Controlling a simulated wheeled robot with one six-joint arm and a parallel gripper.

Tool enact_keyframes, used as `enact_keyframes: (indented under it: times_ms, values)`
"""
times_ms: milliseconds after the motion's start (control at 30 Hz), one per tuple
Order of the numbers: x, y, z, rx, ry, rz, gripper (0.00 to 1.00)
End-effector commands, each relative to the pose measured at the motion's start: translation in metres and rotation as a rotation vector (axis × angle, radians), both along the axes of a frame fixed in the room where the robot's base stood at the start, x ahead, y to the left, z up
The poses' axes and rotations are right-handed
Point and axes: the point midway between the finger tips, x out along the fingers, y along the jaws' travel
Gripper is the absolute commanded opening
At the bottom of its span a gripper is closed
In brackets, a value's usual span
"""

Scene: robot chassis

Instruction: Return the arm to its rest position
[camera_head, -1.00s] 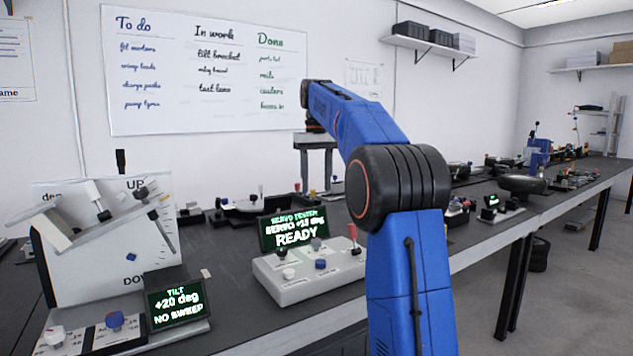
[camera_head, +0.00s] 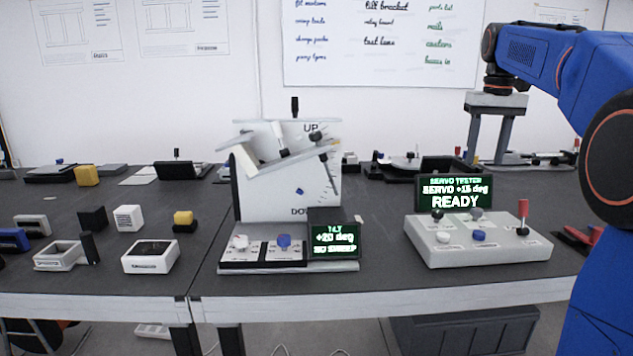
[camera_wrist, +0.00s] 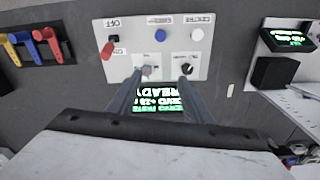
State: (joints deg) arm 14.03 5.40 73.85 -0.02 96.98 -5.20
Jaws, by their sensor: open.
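My blue arm (camera_head: 610,120) stands along the right edge in the head view, its forearm bent over to the left. My gripper (camera_head: 488,158) points down at the back of the servo tester (camera_head: 478,250). Its two grey fingers are apart with nothing between them. In the wrist view, my gripper (camera_wrist: 167,74) shows open over the tester (camera_wrist: 130,50), which appears upside down. The fingertips overlap a grey knob and a black knob there; I cannot tell whether they touch. The tester screen (camera_head: 455,193) reads SERVO +15 deg, READY.
A tilt rig (camera_head: 285,190) with a screen (camera_head: 333,240) reading +20 deg, NO SWEEP stands left of the tester. Several small boxes (camera_head: 128,218) lie on the left table. A hook rack (camera_wrist: 35,45) shows in the wrist view. A whiteboard (camera_head: 385,45) hangs behind.

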Motion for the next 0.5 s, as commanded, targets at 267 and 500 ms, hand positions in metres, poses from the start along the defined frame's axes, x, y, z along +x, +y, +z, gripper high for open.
enact_keyframes:
  times_ms: [267, 500]
  values:
    - [-0.068, 0.044, -0.026, -0.014, -0.067, 0.034, 0.46]
    - [-0.128, 0.075, -0.061, -0.022, -0.128, 0.06, 0.46]
